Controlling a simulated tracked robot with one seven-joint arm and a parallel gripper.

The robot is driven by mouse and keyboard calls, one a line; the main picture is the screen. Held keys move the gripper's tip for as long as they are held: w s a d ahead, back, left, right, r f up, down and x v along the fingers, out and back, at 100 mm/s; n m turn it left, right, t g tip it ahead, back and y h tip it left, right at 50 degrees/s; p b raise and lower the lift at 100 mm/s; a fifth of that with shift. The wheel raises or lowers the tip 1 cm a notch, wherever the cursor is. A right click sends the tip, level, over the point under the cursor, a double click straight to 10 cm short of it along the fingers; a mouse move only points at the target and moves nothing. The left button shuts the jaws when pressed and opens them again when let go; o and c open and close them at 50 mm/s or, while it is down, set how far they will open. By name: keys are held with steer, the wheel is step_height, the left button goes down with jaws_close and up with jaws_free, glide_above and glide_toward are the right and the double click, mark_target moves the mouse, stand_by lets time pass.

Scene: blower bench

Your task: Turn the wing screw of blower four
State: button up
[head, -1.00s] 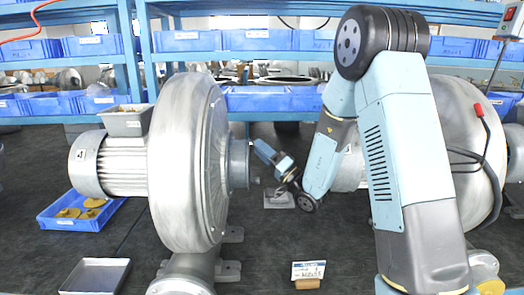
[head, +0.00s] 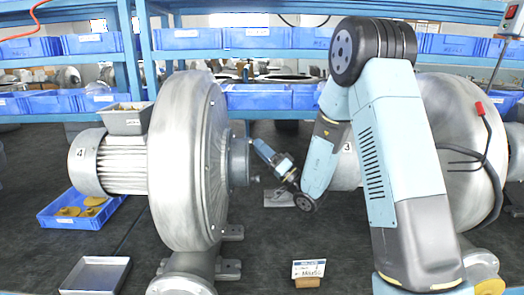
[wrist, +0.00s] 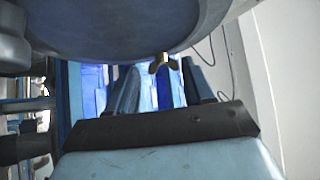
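Blower four (head: 190,160) is the grey metal blower on the left, with a label 4 (head: 81,153) on its motor end. Its round outlet flange (head: 239,162) faces right, toward my gripper (head: 259,147). In the wrist view a brass wing screw (wrist: 164,64) hangs at the lower edge of a dark round metal part (wrist: 130,25). My gripper (wrist: 160,80) is open, with one finger on each side of the wing screw in the picture. I cannot tell whether the fingers reach its depth; no contact shows. In the head view I cannot make out the screw.
Another blower (head: 460,150), with a label 3 (head: 347,147), stands right, partly behind my arm. A blue tray of yellow parts (head: 82,212), a grey tray (head: 95,275) and a small sign (head: 308,270) are on the dark bench. Shelves with blue bins (head: 260,98) stand behind.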

steer(key=shift+o, duration=1.2)
steer(key=shift+s, duration=0.1)
steer(key=v, duration=1.3)
steer(key=shift+d+f, duration=0.2)
steer(key=shift+d, duration=0.1)
steer(key=shift+s, duration=0.1)
